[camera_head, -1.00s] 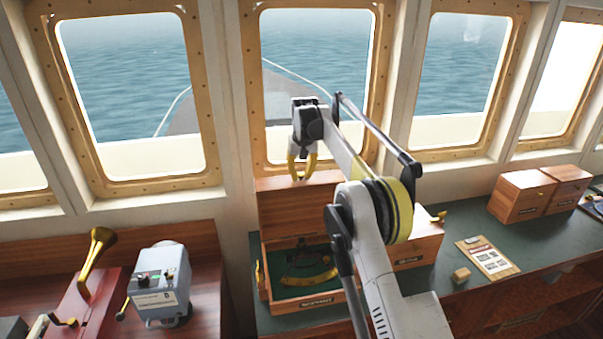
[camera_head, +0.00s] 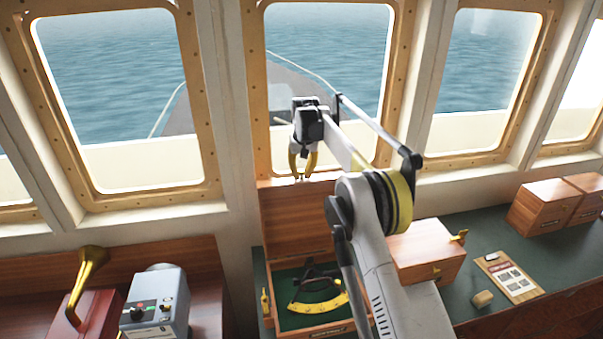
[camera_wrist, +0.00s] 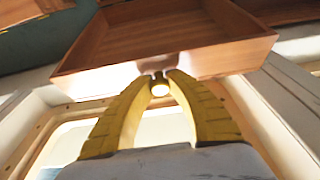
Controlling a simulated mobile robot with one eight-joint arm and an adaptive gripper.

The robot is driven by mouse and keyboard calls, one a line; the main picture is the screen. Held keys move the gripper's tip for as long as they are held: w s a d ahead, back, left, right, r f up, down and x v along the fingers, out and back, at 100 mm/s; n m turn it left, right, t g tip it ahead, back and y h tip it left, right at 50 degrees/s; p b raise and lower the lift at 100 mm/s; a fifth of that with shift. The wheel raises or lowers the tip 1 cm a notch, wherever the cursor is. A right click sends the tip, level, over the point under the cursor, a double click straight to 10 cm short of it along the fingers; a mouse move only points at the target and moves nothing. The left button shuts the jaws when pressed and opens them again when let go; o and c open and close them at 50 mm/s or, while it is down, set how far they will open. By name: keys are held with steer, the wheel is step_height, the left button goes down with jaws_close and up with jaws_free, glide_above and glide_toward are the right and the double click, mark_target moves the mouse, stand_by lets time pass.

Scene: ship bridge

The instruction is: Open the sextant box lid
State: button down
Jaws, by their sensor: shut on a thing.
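The sextant box (camera_head: 262,310) stands on the green counter with its wooden lid (camera_head: 290,222) raised upright at the back, against the window side. A sextant with a yellow arc (camera_head: 318,304) lies inside on green lining. My gripper (camera_head: 302,177) is at the top edge of the lid, its yellow fingers pointing down. In the wrist view, my gripper (camera_wrist: 160,82) is shut on a small knob or catch at the edge of the lid (camera_wrist: 165,65). The lid's hollow inner side shows there. My arm hides the right part of the box.
Another wooden box (camera_head: 425,250) with brass fittings stands right of the sextant box. A clipboard (camera_head: 508,278) and a small wooden block (camera_head: 482,299) lie farther right. A grey control unit (camera_head: 155,303) and a brass lever (camera_head: 84,275) are at left. The window is close behind the lid.

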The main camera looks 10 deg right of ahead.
steer(key=shift+r, duration=0.15)
steer(key=c, duration=1.2)
jaws_free()
steer(key=shift+s, duration=0.1)
steer(key=v, duration=1.2)
steer(key=shift+s, duration=0.15)
